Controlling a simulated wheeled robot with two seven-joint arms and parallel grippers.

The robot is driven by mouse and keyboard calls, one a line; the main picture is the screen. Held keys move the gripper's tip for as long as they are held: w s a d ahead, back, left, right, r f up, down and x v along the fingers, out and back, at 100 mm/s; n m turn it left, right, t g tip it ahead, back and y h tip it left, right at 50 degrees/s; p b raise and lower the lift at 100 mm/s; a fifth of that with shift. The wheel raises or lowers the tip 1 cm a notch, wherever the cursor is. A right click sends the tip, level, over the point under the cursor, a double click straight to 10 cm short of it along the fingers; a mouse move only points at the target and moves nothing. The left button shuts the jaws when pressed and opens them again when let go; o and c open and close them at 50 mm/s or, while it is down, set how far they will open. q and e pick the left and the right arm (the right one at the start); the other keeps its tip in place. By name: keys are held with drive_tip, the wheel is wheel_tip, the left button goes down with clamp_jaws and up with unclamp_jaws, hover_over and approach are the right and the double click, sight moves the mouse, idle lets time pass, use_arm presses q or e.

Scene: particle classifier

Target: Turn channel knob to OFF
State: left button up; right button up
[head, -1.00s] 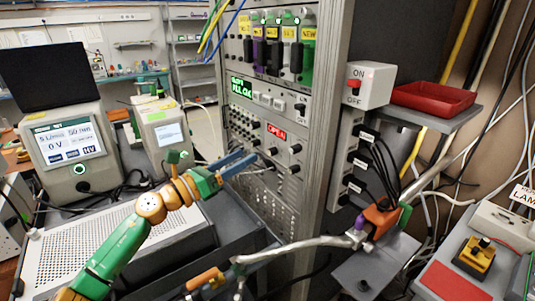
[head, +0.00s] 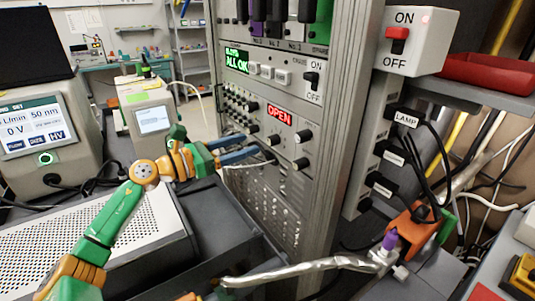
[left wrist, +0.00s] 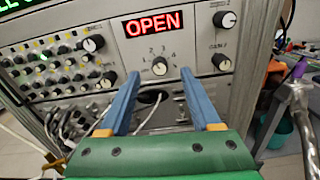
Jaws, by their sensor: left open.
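The instrument panel (head: 262,110) in the rack has a small dark knob (head: 273,140) just below a red OPEN display (head: 279,117). In the left wrist view this knob (left wrist: 160,66) has numbers around it and a light pointer; I cannot clearly read an OFF mark. My left gripper (head: 259,146) is open, its two blue fingers reaching toward the panel. In the left wrist view the gripper (left wrist: 159,74) has one fingertip left and one right of the knob, slightly below it. I cannot tell whether they touch the panel.
More knobs (left wrist: 222,62) lie to the right, and small knobs with cables crowd the left. A white cable (left wrist: 151,112) passes between the fingers. The rack's upright (head: 350,110) and an ON/OFF switch box (head: 418,40) stand to the right.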

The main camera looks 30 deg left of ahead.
sight(269, 141)
use_arm(q)
drive_tip(key=p+x, duration=0.1)
drive_tip(key=x, duration=0.1)
drive_tip(key=p+x, duration=0.1)
drive_tip(key=x, duration=0.1)
drive_tip(key=f+p+x, duration=0.1)
drive_tip(key=x, duration=0.1)
drive_tip(key=shift+w, duration=0.4)
drive_tip(key=shift+w+d+f+p, duration=0.15)
drive_tip(key=shift+w+f+p, duration=0.05)
drive_tip(key=shift+w+p, duration=0.15)
clamp_jaws()
use_arm(e)
wheel_tip(269, 141, up, 2)
drive_tip(key=shift+w+r, duration=0.15)
drive_tip(key=shift+r, duration=0.1)
